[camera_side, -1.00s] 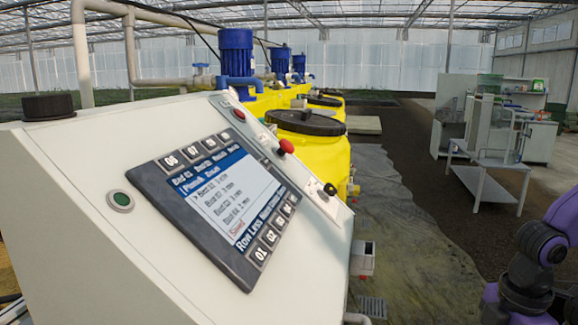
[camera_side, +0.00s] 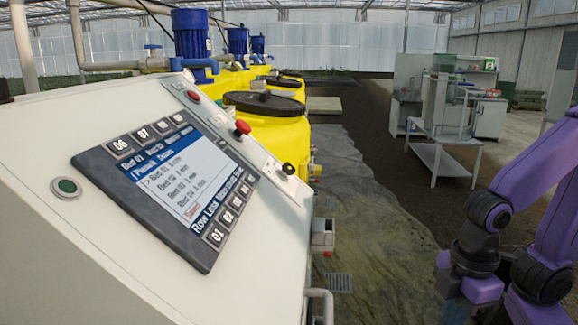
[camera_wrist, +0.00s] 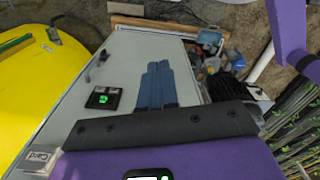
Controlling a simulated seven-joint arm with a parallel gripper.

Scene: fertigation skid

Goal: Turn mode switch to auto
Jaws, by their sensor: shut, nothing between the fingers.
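The mode switch looks to be the small black knob (camera_side: 288,169) on a pale plate at the right edge of the sloped control panel in the side view. Its labels and pointer direction are too small to read. My gripper (camera_wrist: 158,66) shows in the wrist view with its blue-grey fingers shut together and empty, over or in front of a pale cabinet face (camera_wrist: 140,48). I cannot tell the gap to that face. In the side view only my purple arm shows at the right, apart from the panel, and its fingertips cannot be made out. I cannot identify the switch in the wrist view.
A red button (camera_side: 242,127), a display with keys (camera_side: 182,182) and a green button (camera_side: 67,187) sit on the panel. Yellow tanks (camera_side: 275,133) stand behind it. The wrist view shows a black unit with green light (camera_wrist: 103,97) and plants at right.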

